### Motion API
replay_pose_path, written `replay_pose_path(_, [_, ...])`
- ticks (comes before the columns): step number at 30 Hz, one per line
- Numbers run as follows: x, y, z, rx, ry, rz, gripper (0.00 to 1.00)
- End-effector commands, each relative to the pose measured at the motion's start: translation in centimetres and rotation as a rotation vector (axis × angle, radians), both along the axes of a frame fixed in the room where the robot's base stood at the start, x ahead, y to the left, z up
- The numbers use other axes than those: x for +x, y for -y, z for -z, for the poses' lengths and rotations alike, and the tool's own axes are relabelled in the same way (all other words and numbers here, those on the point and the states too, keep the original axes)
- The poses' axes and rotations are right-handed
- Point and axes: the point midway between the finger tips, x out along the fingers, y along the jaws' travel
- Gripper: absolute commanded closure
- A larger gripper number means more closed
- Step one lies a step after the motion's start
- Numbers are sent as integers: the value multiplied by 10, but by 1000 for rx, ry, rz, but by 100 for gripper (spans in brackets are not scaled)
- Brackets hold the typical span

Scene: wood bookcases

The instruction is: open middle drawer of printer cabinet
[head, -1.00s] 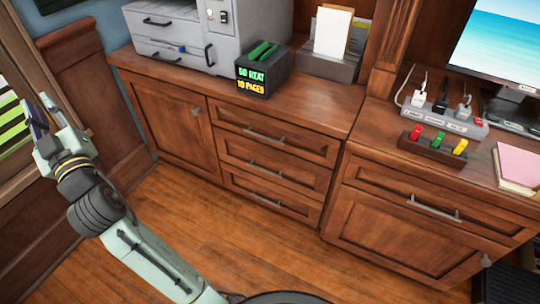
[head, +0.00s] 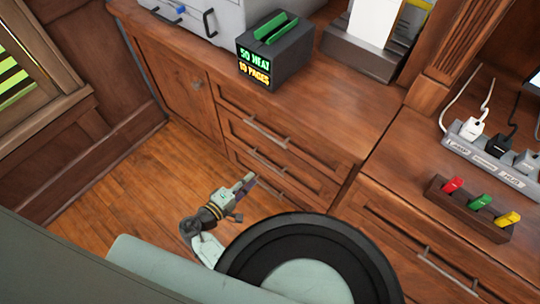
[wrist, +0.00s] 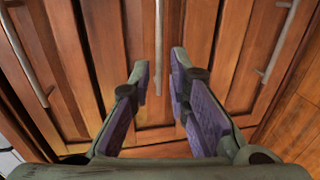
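The printer cabinet (head: 186,88) is wood, with a stack of three drawers, all shut. The middle drawer (head: 304,180) has a grey bar handle (head: 267,161). My gripper (head: 250,185) is in front of the drawer stack, low, near the bottom drawer in the head view. In the wrist view my gripper (wrist: 159,65) is open and empty, its purple-padded fingers apart. The cabinet fronts appear turned sideways there, and the middle handle (wrist: 159,45) lies ahead, in line with the gap between the fingers. No contact shows.
A black box with green lit text (head: 272,55) and a grey printer (head: 222,18) stand on the cabinet top. A second cabinet (head: 400,232) adjoins at right, with coloured switches (head: 480,202) on top. Wood floor (head: 150,195) lies open at left.

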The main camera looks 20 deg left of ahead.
Motion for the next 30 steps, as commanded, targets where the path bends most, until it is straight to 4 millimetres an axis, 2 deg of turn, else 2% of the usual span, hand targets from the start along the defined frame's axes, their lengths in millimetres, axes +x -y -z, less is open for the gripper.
replay_pose_path(9, [54, 19, 8, 3, -1, 2, 83])
replay_pose_path(15, [81, 28, 15, 4, -2, 0, 83])
replay_pose_path(21, [93, 32, 19, 6, -2, 0, 83])
replay_pose_path(29, [94, 33, 19, 6, -2, -1, 83])
replay_pose_path(30, [94, 33, 19, 6, -2, -1, 86])
